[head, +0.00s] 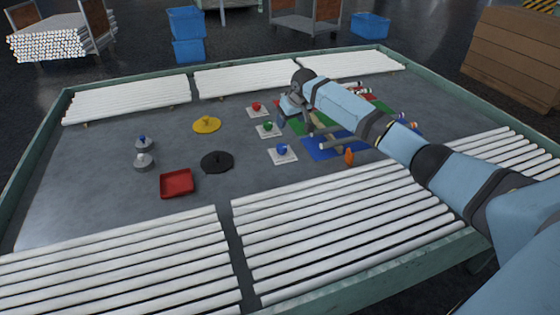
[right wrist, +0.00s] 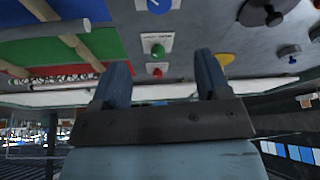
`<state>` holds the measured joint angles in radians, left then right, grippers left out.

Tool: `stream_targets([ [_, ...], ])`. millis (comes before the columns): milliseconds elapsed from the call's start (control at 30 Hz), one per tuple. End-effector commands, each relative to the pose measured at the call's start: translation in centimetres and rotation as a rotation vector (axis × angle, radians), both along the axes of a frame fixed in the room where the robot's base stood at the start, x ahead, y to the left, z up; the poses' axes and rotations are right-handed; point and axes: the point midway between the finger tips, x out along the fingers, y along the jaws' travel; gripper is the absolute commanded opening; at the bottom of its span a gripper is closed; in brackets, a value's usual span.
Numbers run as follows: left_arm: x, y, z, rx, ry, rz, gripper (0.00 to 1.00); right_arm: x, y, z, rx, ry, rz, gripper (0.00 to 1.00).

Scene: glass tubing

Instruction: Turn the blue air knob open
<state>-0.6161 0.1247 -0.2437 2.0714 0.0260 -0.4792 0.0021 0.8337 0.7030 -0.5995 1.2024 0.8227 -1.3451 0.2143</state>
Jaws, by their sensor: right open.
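The blue air knob (head: 282,149) sits on a white square plate on the grey table, nearest of three knobs in the head view. In the right wrist view the blue knob (right wrist: 159,4) is cut by the top edge. My right gripper (head: 284,115) is beside the green knob (head: 267,127), apart from the blue one. In the right wrist view its two fingers (right wrist: 161,64) are spread with nothing held between them. The blue knob's pointing direction is too small to tell. My left gripper is not in view.
A red knob (head: 256,106) stands beyond the green one. Coloured mats (head: 320,149) with tubes lie right of the knobs, near an orange object (head: 349,156). A black disc (head: 217,161), yellow disc (head: 206,124) and red tray (head: 177,183) are left. White tubes (head: 340,225) line the table edges.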

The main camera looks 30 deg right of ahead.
Motion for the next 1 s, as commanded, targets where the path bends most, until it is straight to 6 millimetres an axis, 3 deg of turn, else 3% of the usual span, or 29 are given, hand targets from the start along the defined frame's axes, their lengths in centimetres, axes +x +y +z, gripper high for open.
stream_targets([
  [33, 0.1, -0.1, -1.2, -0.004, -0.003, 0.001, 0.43, 0.0, 0.0, -1.4, 0.000, -0.002, 0.000, 0.69],
  [367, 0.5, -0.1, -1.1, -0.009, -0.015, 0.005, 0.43, 0.9, 0.0, -4.0, 0.000, 0.001, -0.001, 0.69],
  [800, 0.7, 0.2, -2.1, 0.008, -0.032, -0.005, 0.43, 4.2, -0.1, -12.3, 0.001, 0.001, -0.001, 0.69],
  [1000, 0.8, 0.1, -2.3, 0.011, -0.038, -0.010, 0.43, 5.1, -0.2, -14.2, 0.000, 0.000, 0.000, 0.69],
])
